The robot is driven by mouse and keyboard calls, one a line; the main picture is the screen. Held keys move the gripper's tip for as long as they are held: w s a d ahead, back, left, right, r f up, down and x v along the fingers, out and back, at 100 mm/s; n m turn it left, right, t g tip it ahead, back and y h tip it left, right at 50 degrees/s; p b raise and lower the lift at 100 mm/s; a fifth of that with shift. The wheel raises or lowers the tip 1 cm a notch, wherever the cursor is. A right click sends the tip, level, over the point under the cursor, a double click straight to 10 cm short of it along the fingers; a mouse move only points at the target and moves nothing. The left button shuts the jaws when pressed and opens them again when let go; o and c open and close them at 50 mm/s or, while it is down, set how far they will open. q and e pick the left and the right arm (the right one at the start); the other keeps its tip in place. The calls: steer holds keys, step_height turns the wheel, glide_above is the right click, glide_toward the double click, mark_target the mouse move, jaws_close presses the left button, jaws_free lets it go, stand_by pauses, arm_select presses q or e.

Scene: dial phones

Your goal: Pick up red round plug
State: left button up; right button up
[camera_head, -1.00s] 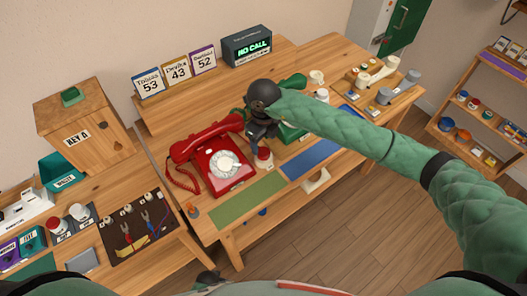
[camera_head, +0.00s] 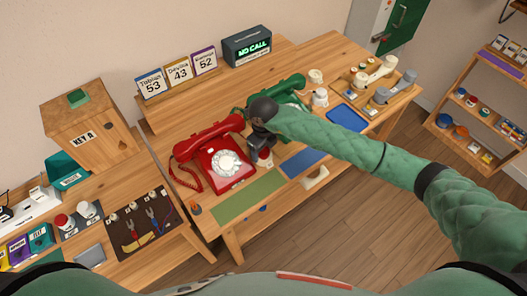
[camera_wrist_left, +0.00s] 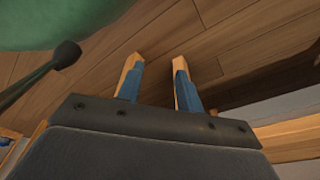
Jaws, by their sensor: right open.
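A red round plug (camera_head: 265,158) with a pale lower part stands on the middle table, just right of the red dial phone (camera_head: 226,165). My right gripper (camera_head: 263,146) is directly above and against it in the head view, pointing down. It is open, and its dark body hides part of the plug. I cannot tell whether the fingers are around the plug or only over it. My left gripper (camera_wrist_left: 156,64) shows in the left wrist view with its fingers apart and nothing between them, over the wooden floor.
A green dial phone (camera_head: 285,92) stands behind my right gripper. A green mat (camera_head: 248,197) and a blue mat (camera_head: 302,162) lie along the front edge. A similar red-topped piece (camera_head: 62,221) stands on the left table. Calendar cards (camera_head: 177,73) stand behind.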

steer(key=c, duration=1)
steer(key=shift+r, duration=0.1)
